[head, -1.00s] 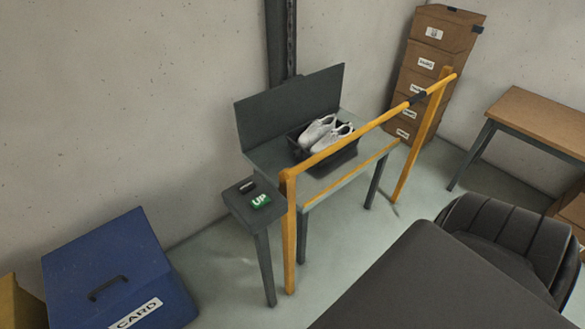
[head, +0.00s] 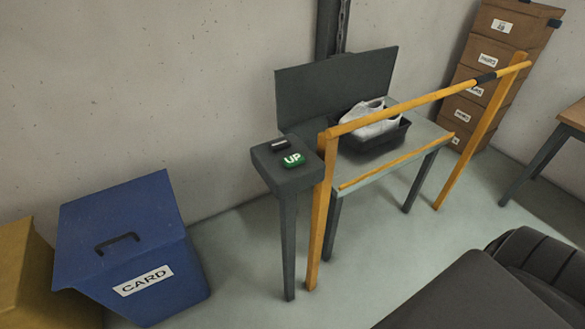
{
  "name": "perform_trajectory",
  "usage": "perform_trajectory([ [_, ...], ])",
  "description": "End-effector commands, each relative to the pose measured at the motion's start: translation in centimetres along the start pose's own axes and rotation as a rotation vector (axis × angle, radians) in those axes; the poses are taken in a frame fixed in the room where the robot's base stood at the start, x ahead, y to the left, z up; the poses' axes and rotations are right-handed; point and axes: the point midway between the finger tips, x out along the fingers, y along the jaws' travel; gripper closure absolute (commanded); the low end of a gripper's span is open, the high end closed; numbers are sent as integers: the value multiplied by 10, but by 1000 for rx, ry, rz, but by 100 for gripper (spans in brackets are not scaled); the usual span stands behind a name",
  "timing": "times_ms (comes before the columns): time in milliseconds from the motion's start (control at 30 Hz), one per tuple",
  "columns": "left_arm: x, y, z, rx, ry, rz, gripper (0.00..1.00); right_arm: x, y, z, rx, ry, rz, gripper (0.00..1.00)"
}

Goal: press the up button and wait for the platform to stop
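The green UP button (head: 293,160) sits on top of a small dark pedestal (head: 287,182), left of the yellow rail. A second, black button (head: 280,145) with a pale mark lies just behind it. The platform (head: 418,136) is a grey table-like surface with a dark back panel (head: 335,88), beside a vertical dark column (head: 330,30). A black tray (head: 375,144) on the platform holds white shoes (head: 368,122), partly hidden by the rail. Neither of my grippers is in view.
A yellow rail (head: 425,103) on posts stands in front of the platform. A blue CARD bin (head: 130,225) stands at left, beside a yellow box (head: 35,275). Stacked cardboard boxes (head: 495,55) and a wooden table (head: 575,115) are at right. Floor before the pedestal is clear.

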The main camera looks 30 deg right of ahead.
Motion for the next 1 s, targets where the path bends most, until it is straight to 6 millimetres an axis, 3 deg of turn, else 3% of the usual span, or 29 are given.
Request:
perform_trajectory([
  [67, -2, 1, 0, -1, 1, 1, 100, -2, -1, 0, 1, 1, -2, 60],
  [367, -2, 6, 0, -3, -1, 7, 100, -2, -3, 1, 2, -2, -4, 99],
  [1000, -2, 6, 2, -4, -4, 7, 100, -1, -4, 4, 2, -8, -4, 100],
])
